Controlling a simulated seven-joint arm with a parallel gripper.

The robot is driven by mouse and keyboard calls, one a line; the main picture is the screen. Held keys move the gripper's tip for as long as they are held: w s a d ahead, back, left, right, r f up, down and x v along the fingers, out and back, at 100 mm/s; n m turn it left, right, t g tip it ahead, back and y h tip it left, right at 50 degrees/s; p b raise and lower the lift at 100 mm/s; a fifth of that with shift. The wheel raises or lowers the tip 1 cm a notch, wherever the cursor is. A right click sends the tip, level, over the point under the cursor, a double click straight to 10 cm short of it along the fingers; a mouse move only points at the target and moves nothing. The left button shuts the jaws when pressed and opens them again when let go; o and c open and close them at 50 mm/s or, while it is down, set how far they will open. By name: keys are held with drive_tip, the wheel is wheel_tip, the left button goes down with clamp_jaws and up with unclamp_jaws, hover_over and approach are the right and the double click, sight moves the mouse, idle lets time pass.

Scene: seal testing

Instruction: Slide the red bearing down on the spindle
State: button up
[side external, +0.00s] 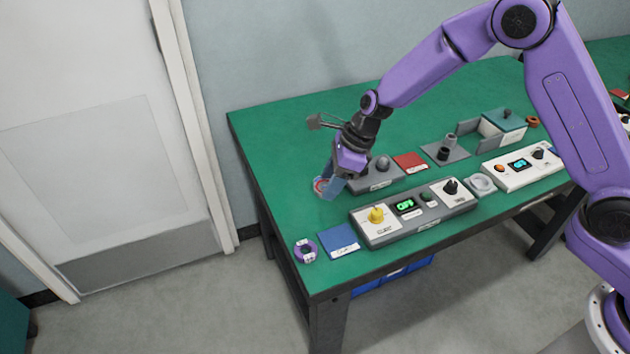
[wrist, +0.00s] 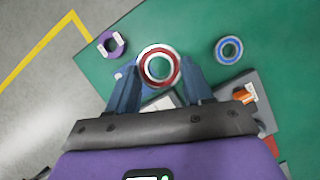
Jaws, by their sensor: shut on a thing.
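The red bearing (wrist: 175,67), a red ring with a pale metal rim, is between the two blue fingers of my gripper (wrist: 156,82) in the wrist view. My gripper is shut on it. In the side view my gripper (side external: 328,188) is low over the left part of the green table, with a bit of red (side external: 319,185) at its fingertips. A grey plate with upright posts (side external: 444,153) stands farther right, apart from my gripper. I cannot tell for sure which post is the spindle.
A blue bearing (wrist: 228,50) lies on the table beside my gripper. A purple ring (side external: 305,250) and a blue pad (side external: 339,241) are near the front left corner. A control box with a yellow knob (side external: 376,215), a red pad (side external: 410,162) and a white unit (side external: 522,167) stand to the right.

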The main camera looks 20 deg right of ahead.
drive_tip(key=s+d+r, duration=0.2)
drive_tip(key=s, duration=0.3)
drive_tip(key=m+t+h, duration=0.1)
drive_tip(key=m+t, duration=0.1)
drive_tip(key=m, duration=0.4)
hover_over(383, 159)
drive_tip(key=s, duration=0.1)
wheel_tip(383, 159, down, 2)
drive_tip(key=shift+d+f, duration=0.45)
drive_tip(key=shift+d, duration=0.1)
drive_tip(key=shift+f, duration=1.75)
drive_tip(key=shift+f, duration=0.35)
drive_tip(key=o, duration=1.2)
drive_tip(key=shift+r, duration=2.45)
